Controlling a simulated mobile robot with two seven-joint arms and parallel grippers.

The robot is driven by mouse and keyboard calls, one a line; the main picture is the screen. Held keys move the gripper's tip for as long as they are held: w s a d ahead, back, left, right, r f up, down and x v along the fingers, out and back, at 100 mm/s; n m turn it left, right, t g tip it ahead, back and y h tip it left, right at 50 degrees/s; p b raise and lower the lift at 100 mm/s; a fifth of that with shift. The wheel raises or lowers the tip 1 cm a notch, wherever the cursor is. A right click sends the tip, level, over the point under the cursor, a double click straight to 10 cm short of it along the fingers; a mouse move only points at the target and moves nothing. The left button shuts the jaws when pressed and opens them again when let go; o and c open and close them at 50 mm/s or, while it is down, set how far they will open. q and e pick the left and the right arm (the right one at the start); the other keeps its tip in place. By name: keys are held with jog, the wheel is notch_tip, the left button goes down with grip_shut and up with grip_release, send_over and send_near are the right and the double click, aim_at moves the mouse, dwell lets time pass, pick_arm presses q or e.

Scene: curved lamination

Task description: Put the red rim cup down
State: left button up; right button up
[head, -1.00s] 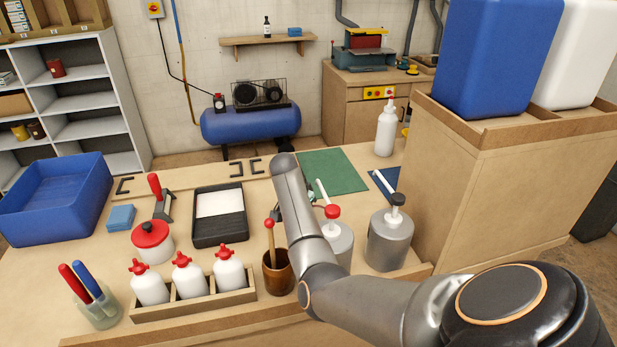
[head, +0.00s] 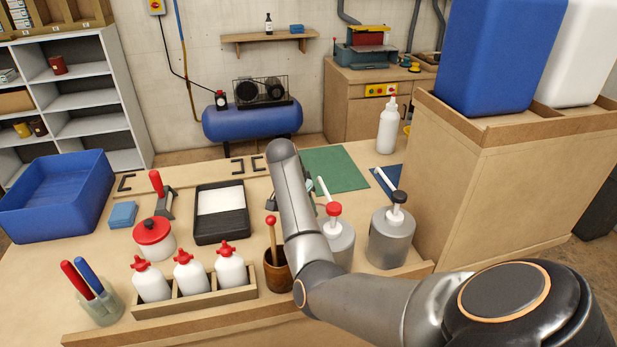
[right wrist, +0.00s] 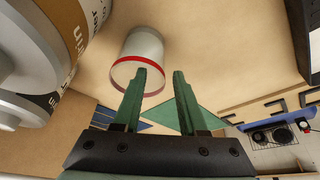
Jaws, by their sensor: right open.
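A white cup with a red rim (right wrist: 141,58) shows in the right wrist view, just beyond the fingertips and mostly toward the left finger. The red band faces my gripper. My right gripper (right wrist: 160,73) is open, its two green fingers apart with nothing visibly held between them. The left fingertip overlaps the cup's rim in the picture; I cannot tell whether they touch. In the head view my right arm hides the cup and most of the gripper. My left gripper is not in view.
Large labelled cans (right wrist: 60,50) stand close on the left of the wrist view. In the head view, pump dispensers (head: 391,238), a wooden pot (head: 278,272) and a black tray (head: 221,231) stand around my arm. A green mat (head: 335,168) lies behind it.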

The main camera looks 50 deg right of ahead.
jog(key=v, duration=0.8)
jog(key=shift+r, duration=0.2)
jog(key=shift+a, duration=0.1)
